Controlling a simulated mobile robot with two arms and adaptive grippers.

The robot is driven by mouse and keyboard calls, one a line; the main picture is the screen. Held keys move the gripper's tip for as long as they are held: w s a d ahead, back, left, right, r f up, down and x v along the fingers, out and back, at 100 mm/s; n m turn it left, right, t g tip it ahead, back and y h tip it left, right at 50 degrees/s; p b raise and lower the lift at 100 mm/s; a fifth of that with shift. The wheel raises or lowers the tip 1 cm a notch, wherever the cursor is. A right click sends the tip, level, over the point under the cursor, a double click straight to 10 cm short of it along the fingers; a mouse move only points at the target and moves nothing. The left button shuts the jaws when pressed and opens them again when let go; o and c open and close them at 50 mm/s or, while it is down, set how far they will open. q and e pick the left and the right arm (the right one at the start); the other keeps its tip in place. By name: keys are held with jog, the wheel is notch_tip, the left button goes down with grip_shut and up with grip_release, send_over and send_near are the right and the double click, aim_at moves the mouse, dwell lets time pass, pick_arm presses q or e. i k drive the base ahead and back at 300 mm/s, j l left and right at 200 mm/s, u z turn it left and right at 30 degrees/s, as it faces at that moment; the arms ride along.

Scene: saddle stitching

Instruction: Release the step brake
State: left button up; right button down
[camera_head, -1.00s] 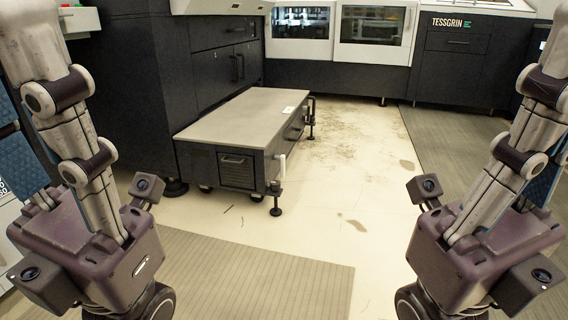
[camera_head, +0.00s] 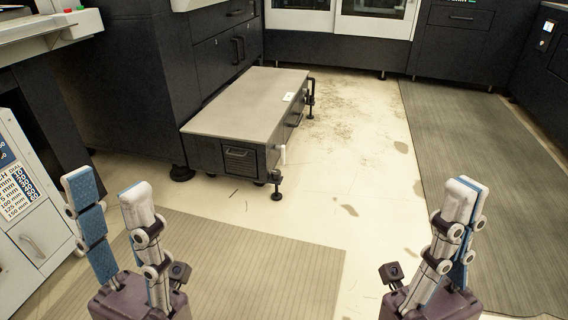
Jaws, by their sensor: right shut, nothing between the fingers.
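The low step (camera_head: 246,104) has a flat grey top and dark sides, and stands on the floor against the dark machine. At its near right corner are a small white lever (camera_head: 282,155) and a black post with a round foot (camera_head: 276,190). A similar black post (camera_head: 311,98) is at its far right end. I cannot tell whether the brake is set. My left gripper (camera_head: 109,190) is open and empty, with its blue-padded fingers apart, at the lower left. My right gripper (camera_head: 460,199) is shut and empty at the lower right. Both are apart from the step.
A ribbed mat (camera_head: 250,275) lies in front of me, and another mat (camera_head: 465,160) is at the right. Pale floor (camera_head: 350,170) beside the step is clear apart from stains. A cabinet with a size chart (camera_head: 25,200) stands close at the left.

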aim_at(282, 148)
jog(key=i+j, duration=0.1)
jog(key=i, duration=0.6)
jog(key=i+j, duration=0.15)
jog(key=i, duration=0.5)
jog(key=i+j, duration=0.1)
jog(key=i, duration=0.6)
jog(key=i+j, duration=0.4)
